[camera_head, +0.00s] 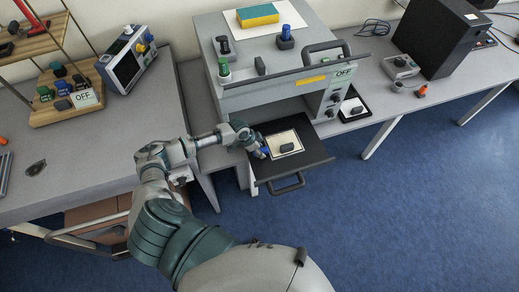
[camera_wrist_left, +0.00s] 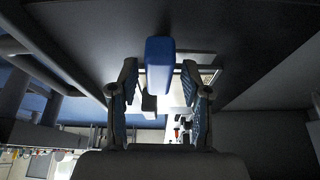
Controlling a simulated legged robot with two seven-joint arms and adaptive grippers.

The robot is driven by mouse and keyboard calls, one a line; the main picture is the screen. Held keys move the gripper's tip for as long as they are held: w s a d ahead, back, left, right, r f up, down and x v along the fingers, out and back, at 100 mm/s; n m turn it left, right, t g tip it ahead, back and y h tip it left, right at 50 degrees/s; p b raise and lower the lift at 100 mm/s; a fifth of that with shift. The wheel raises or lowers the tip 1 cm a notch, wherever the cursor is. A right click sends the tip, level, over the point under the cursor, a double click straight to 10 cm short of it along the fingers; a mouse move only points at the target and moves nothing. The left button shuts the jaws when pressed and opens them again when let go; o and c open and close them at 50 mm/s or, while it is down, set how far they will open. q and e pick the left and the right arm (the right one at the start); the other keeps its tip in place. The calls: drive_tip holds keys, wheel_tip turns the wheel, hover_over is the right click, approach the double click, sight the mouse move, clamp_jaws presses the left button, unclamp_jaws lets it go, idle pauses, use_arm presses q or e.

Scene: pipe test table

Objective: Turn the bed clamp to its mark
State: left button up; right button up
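A blue block-shaped handle, which looks like the bed clamp (camera_wrist_left: 160,65), shows in the left wrist view between the two fingers of my left gripper (camera_wrist_left: 160,92). There are gaps on both sides of it, so the fingers are open and apart from it. In the head view, my left gripper (camera_head: 258,147) is at the left side of the pulled-out dark bed (camera_head: 315,152), with a bit of blue at its tip. A pale plate (camera_head: 297,139) with a dark block (camera_head: 287,148) lies on the bed. I cannot make out the mark. My right gripper is not in view.
The grey machine (camera_head: 265,90) stands over the bed, with a long handle bar (camera_head: 285,74) and an OFF label. A front handle (camera_head: 288,185) sticks out from the bed. A monitor (camera_head: 127,57) and a wooden rack (camera_head: 65,95) stand on the left table.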

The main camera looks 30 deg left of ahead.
use_arm(q)
clamp_jaws()
drive_tip(key=shift+m, duration=0.3)
drive_tip(key=m+g+b, duration=0.1)
drive_tip(key=m+b, duration=0.1)
drive_tip(key=m+g+h+b, duration=0.1)
drive_tip(key=m+b, duration=0.1)
drive_tip(key=m, duration=0.1)
drive_tip(key=shift+w+a+f, duration=0.1)
drive_tip(key=shift+w, duration=0.05)
drive_tip(key=m+g+b, duration=0.2)
drive_tip(key=m, duration=0.3)
drive_tip(key=shift+w+b, duration=0.1)
drive_tip(key=shift+b, duration=0.2)
drive_tip(key=shift+m, duration=0.3)
drive_tip(key=shift+o, duration=1.4)
unclamp_jaws()
